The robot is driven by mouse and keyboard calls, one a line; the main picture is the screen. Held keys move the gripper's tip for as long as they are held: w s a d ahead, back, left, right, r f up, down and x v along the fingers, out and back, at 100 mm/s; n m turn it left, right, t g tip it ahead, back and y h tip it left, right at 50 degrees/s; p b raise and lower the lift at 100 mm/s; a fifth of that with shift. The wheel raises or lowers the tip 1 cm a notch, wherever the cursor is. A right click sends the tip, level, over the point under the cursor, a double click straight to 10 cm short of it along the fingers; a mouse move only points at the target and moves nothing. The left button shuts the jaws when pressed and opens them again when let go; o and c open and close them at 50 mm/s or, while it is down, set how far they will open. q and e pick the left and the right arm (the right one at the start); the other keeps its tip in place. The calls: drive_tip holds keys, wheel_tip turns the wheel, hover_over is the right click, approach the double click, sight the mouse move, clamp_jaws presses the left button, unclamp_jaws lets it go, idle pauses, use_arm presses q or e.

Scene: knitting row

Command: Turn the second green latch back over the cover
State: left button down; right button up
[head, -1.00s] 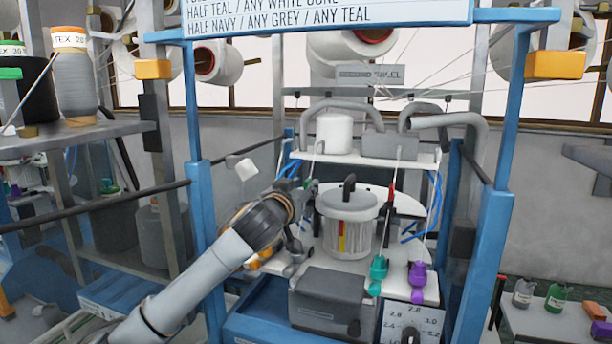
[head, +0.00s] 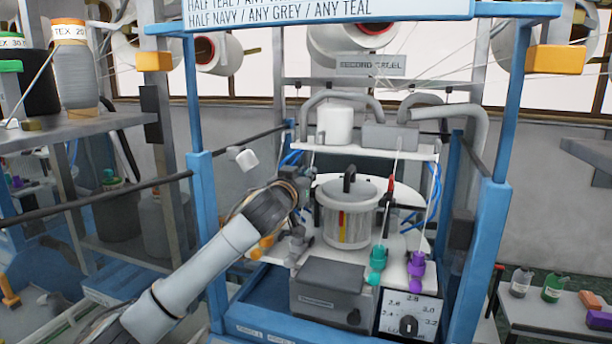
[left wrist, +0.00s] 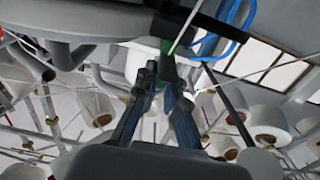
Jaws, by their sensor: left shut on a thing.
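The cover is a pale round lid (head: 365,186) with a black handle, on a clear ribbed drum (head: 347,228) at the centre of the machine. My left gripper (head: 308,187) is at the drum's left side, by the lid's edge. A red-tipped dark part (head: 391,188) stands right of the drum. My right gripper is not in view.
A teal knob (head: 377,260) and a purple knob (head: 417,268) stand front right of the drum. A grey box (head: 331,285) sits in front. Blue posts (head: 203,200) flank the machine, and a white shelf (head: 350,150) with pipes is behind.

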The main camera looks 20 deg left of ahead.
use_arm(q)
drive_tip(key=shift+d+f+n+y+b, duration=0.2)
drive_tip(key=shift+n+y+b, duration=0.3)
drive_tip(key=shift+y+b, duration=0.3)
drive_tip(key=n+y+b, duration=0.2)
drive_tip(key=y, duration=0.1)
drive_tip(key=n+y+b, duration=0.1)
drive_tip(key=shift+d+f+g+y+b, duration=0.1)
drive_tip(key=shift+d+g+y+b, duration=0.2)
drive_tip(key=shift+g+b, duration=0.1)
drive_tip(key=n+g+y+b, duration=0.1)
drive_tip(key=n+y, duration=0.1)
drive_tip(key=shift+w+d+y, duration=0.1)
drive_tip(key=shift+y, duration=0.3)
drive_tip(key=shift+n+g+y+b, duration=0.3)
drive_tip(key=shift+n+g+y, duration=0.1)
drive_tip(key=shift+g+y, duration=0.15)
drive_tip(key=shift+w+r+n+g+y, duration=0.1)
drive_tip(key=shift+r+n+g+y, duration=0.15)
drive_tip(key=shift+n+g+y, duration=0.55)
drive_tip(key=shift+d+r+n+g+y+p, duration=0.1)
drive_tip(key=shift+n+g+y+p, duration=0.4)
drive_tip(key=shift+n+g+y, duration=0.6)
drive_tip(key=shift+y, duration=0.25)
drive_tip(key=shift+w, duration=0.1)
drive_tip(key=c, duration=1.4)
unclamp_jaws()
